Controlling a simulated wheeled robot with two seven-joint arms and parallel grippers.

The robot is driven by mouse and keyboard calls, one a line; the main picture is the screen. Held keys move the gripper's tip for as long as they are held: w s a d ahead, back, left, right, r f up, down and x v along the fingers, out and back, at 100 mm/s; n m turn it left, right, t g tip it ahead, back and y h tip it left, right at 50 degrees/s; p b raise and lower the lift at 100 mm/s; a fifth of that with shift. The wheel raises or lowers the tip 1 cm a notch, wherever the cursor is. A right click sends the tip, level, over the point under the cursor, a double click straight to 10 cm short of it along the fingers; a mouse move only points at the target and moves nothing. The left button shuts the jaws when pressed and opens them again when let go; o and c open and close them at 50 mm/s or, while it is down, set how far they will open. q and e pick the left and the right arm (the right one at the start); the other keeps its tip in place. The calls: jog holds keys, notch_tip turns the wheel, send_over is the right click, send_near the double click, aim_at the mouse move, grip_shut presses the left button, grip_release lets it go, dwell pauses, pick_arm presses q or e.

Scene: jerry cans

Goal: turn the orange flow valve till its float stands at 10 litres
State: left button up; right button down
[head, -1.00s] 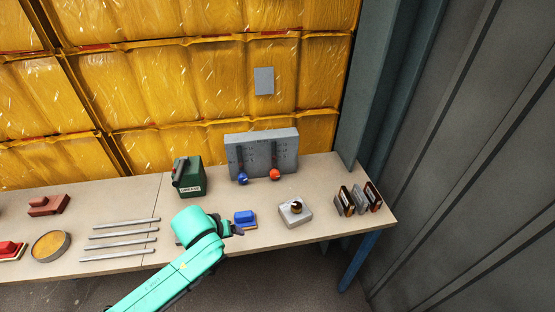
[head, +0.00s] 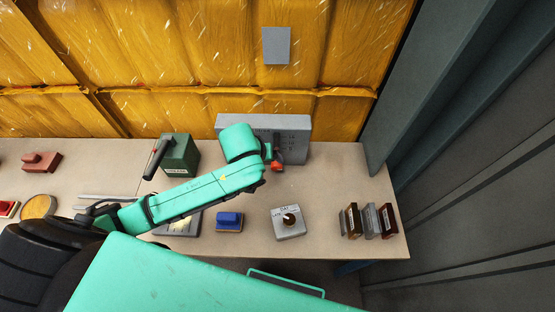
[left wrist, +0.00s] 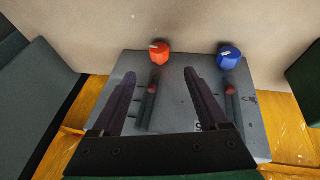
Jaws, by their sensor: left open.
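The orange flow valve (head: 277,165) is a round knob at the front foot of the grey gauge panel (head: 296,124). It also shows in the left wrist view (left wrist: 160,53), below a dark vertical tube with a reddish float (left wrist: 152,90). The scale is too small to read the float's level. A blue knob (left wrist: 229,57) with its own tube is beside it; in the head view my arm hides it. My left gripper (head: 268,154) is close to the orange knob. In the wrist view its two dark fingers (left wrist: 160,75) are open, with the knob between and beyond their tips. My right gripper is not in view.
A green can (head: 180,155) stands left of the panel. A blue block (head: 229,221), a grey box with a dial (head: 290,222) and several upright slabs (head: 367,221) sit along the front of the table (head: 336,190). Yellow wall sheeting is behind.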

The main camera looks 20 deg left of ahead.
aim_at(276, 165)
pick_arm(q)
jog(key=x, duration=1)
jog(key=shift+w+d+f, duration=0.1)
jog(key=shift+w+f, duration=0.1)
jog(key=shift+w, duration=0.2)
jog(key=shift+f, duration=0.2)
jog(key=shift+s+r, duration=0.1)
jog(key=shift+s, duration=0.05)
jog(key=shift+c, duration=0.6)
grip_shut()
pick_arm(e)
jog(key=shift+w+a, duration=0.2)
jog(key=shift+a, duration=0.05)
pick_arm(q)
jog(key=shift+y, duration=0.3)
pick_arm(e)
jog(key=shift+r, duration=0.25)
